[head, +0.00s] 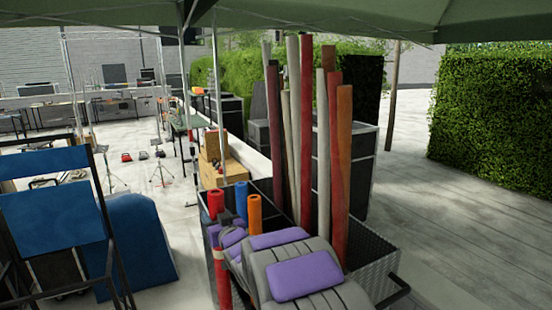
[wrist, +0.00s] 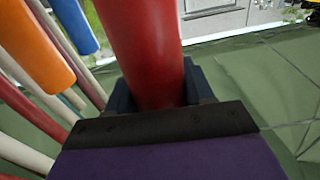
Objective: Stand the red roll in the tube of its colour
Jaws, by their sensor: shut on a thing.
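My gripper (wrist: 160,95) is shut on a red roll (wrist: 145,40), whose smooth side fills the space between the dark jaws in the wrist view. In the head view my gripper (head: 229,227) is at the near left side of the cart, beyond my grey and purple arm. A red cylinder top (head: 216,203) shows just left of it. A red length with a pale band (head: 221,282) shows below; I cannot tell which red part is roll and which is tube. A blue cylinder (head: 241,195) and an orange cylinder (head: 254,213) stand close to the right.
A dark cart (head: 375,262) holds several tall red, orange and pale rolls (head: 306,130) right of my gripper. The orange (wrist: 35,50) and blue (wrist: 76,22) cylinders are near the jaws in the wrist view. Blue padded pieces (head: 140,240) stand left. Open paving lies right.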

